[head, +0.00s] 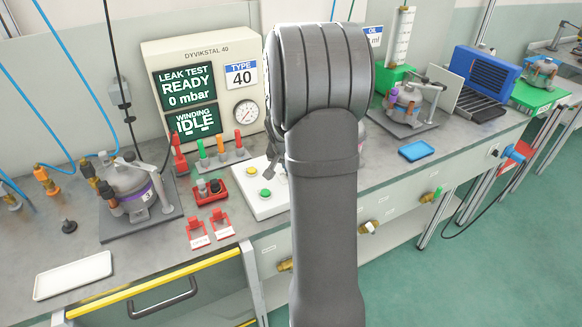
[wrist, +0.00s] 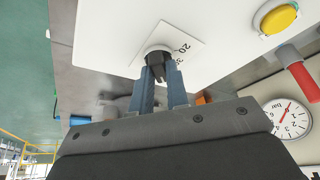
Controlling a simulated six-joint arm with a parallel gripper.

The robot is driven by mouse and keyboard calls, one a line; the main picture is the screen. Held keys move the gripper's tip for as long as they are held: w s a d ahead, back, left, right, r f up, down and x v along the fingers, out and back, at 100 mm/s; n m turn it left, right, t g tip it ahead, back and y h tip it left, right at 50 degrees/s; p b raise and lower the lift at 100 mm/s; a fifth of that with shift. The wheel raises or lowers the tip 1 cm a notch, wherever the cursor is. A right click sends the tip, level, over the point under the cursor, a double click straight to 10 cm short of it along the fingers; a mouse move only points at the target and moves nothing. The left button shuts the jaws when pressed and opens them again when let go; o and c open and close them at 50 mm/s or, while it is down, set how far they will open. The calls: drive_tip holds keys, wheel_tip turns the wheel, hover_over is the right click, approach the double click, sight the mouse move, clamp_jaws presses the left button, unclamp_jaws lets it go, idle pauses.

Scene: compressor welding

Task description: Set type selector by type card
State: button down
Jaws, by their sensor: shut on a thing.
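The type selector is a dark round knob (wrist: 157,52) on a white plate. The printed marks "20" and part of a number starting with 3 show beside it; other marks are hidden. My gripper (wrist: 158,72) has its two blue-grey fingers shut on the knob, one on each side. Which mark the knob points at cannot be told. In the head view my arm hides the selector and most of the gripper.
The white control box (head: 262,205) carries a yellow button (wrist: 280,18) close to the selector. A red-handled probe (wrist: 303,80) and the pressure gauge (wrist: 284,117) also show. The compressor (head: 135,188) stands on the left; a blue tray (head: 416,151) lies on the right.

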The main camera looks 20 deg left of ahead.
idle(0.4)
drive_tip(key=c, duration=1.4)
unclamp_jaws()
drive_tip(key=v, duration=1.7)
drive_tip(key=shift+r, duration=0.3)
drive_tip(key=shift+a+f, duration=0.1)
drive_tip(key=shift+a, duration=0.05)
drive_tip(key=x, duration=1.7)
drive_tip(key=shift+f, duration=0.2)
